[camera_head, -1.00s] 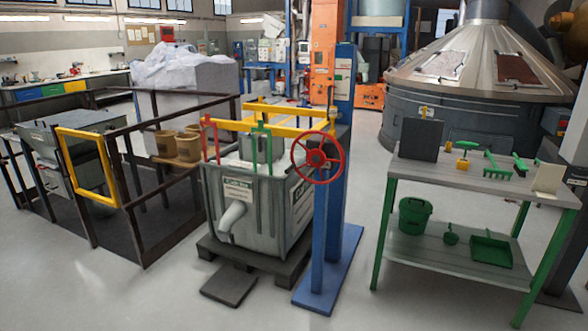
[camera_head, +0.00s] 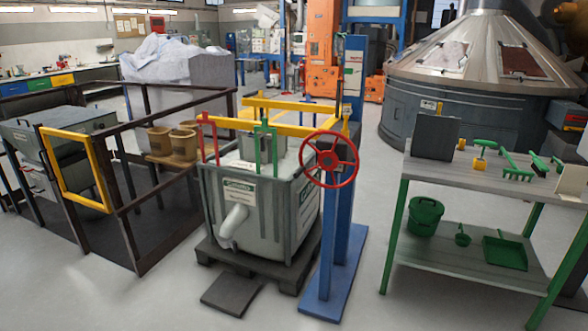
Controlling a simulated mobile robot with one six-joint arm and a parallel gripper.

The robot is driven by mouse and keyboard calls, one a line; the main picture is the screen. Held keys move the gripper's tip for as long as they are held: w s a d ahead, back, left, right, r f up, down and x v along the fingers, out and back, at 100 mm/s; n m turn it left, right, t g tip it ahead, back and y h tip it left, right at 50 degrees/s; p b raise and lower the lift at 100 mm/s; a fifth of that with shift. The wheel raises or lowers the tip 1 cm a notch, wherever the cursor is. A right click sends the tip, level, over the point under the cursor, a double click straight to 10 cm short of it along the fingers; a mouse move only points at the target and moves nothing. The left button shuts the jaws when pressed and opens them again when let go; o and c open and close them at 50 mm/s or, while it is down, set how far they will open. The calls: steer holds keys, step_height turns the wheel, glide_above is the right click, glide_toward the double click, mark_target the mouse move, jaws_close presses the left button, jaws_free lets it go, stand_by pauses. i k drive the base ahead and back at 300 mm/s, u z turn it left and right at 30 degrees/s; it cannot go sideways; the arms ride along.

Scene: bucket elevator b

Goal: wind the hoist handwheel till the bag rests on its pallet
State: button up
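The red hoist handwheel (camera_head: 329,160) is mounted on the front of a blue post (camera_head: 348,190) with a blue floor base. A yellow frame (camera_head: 290,128) reaches left from the post over the bag. The grey-white bag (camera_head: 262,205), with labels and a spout at lower left, is under the frame. A dark pallet (camera_head: 262,262) lies beneath it; I cannot tell whether the bag touches the pallet. My gripper is not in view.
A green-legged workbench (camera_head: 482,175) with green tools stands right. A dark railing (camera_head: 165,215) with a yellow gate (camera_head: 76,168) bounds the left side. A dark flat plate (camera_head: 231,294) lies before the pallet. Floor is clear between post and bench, and in front.

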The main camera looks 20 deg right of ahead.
mark_target(328, 160)
steer(key=u, duration=0.3)
steer(key=i, duration=1)
steer(key=u, duration=0.5)
